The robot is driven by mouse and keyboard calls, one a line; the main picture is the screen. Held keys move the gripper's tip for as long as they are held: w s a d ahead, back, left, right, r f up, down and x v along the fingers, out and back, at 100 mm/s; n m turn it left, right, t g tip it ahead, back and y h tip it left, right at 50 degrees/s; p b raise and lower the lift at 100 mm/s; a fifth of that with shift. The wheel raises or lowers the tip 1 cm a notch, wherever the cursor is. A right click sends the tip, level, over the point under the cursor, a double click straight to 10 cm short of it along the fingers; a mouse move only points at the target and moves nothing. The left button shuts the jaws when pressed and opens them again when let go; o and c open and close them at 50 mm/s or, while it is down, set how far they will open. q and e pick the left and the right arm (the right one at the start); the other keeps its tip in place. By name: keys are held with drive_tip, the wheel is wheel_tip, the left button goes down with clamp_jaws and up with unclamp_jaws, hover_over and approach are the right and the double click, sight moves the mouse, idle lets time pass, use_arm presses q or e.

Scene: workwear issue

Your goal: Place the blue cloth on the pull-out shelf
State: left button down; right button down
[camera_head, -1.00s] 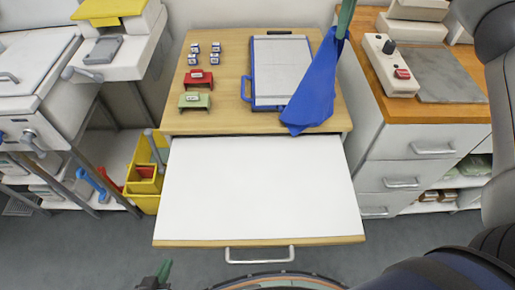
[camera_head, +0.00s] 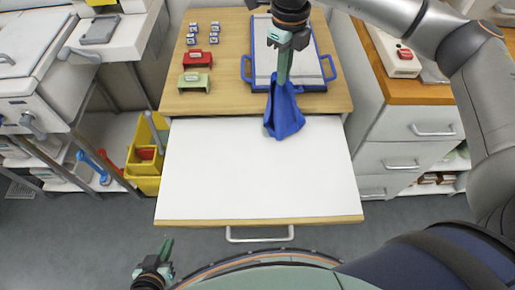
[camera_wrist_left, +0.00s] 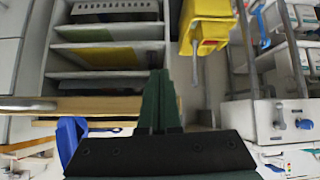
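The blue cloth (camera_head: 284,115) hangs bunched from my right gripper (camera_head: 283,82), which is shut on its top end. Its lower end shows in front of the back part of the pull-out shelf (camera_head: 250,175); I cannot tell whether it touches. The shelf is a bare white board with a wooden front edge and a metal handle, and it is pulled out. My left gripper (camera_head: 167,247) is low at the front left, apart from the shelf. In the left wrist view its green fingers (camera_wrist_left: 159,95) are together, with nothing seen between them.
A blue-edged clipboard or tray (camera_head: 310,75) lies on the wooden top behind the cloth. Red (camera_head: 197,58) and green (camera_head: 194,82) holders and several small blocks stand left of it. A yellow bin (camera_head: 147,160) is left of the shelf. Grey drawers (camera_head: 405,155) stand right.

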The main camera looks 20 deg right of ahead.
drive_tip(key=s+a+f, duration=0.2)
drive_tip(key=a+f, duration=0.5)
drive_tip(key=s+a+f, duration=0.2)
drive_tip(key=a+f, duration=0.5)
drive_tip(key=a, duration=0.1)
drive_tip(key=s+a+f, duration=0.3)
drive_tip(key=a+f, duration=0.4)
drive_tip(key=a, duration=0.1)
drive_tip(key=shift+f, duration=0.4)
drive_tip(key=c, duration=1.5)
unclamp_jaws()
drive_tip(key=o, duration=0.9)
